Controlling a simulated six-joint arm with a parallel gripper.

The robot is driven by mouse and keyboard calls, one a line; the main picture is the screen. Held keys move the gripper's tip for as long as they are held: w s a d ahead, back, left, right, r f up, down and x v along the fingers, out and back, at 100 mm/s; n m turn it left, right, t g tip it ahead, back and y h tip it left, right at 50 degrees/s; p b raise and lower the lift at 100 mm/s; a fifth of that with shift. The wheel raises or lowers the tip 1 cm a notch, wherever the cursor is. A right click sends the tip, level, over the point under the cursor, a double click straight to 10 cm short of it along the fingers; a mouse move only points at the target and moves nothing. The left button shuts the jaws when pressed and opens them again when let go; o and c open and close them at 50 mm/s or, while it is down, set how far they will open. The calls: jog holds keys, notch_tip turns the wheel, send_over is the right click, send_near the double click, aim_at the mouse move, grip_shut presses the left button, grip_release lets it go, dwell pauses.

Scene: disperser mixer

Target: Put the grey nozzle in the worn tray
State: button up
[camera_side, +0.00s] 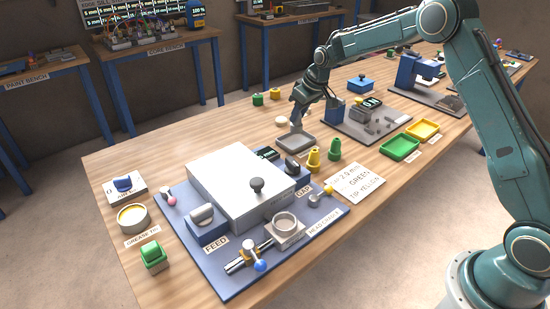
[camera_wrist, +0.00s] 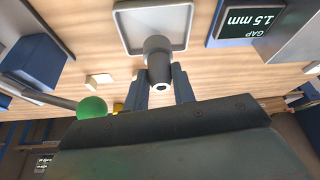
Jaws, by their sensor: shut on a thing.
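My gripper (camera_side: 298,112) is shut on the grey nozzle (camera_wrist: 158,60). The wrist view shows the nozzle between the two fingers, its small open end towards the camera. In the side view the nozzle is small and hard to tell from the fingers. A shallow grey tray (camera_side: 296,143) lies on the table just below and in front of my gripper. It also shows in the wrist view (camera_wrist: 122,22), past the nozzle, with its visible floor empty. I cannot read a label on it. I cannot tell whether the nozzle touches the tray.
A yellow nozzle (camera_side: 313,159) and a green nozzle (camera_side: 334,149) stand close to the grey tray. The mixer's blue base (camera_side: 205,270) is in front. A gauge stand (camera_side: 360,125), a green tray (camera_side: 399,149) and a yellow tray (camera_side: 423,130) are to the right.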

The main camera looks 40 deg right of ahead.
aim_at(299, 125)
jog(key=shift+f, duration=2.1)
jog(key=shift+f, duration=0.2)
jog(key=o, duration=1)
jog(key=shift+r, duration=0.1)
jog(key=v, duration=1.2)
jog(key=shift+r, duration=0.15)
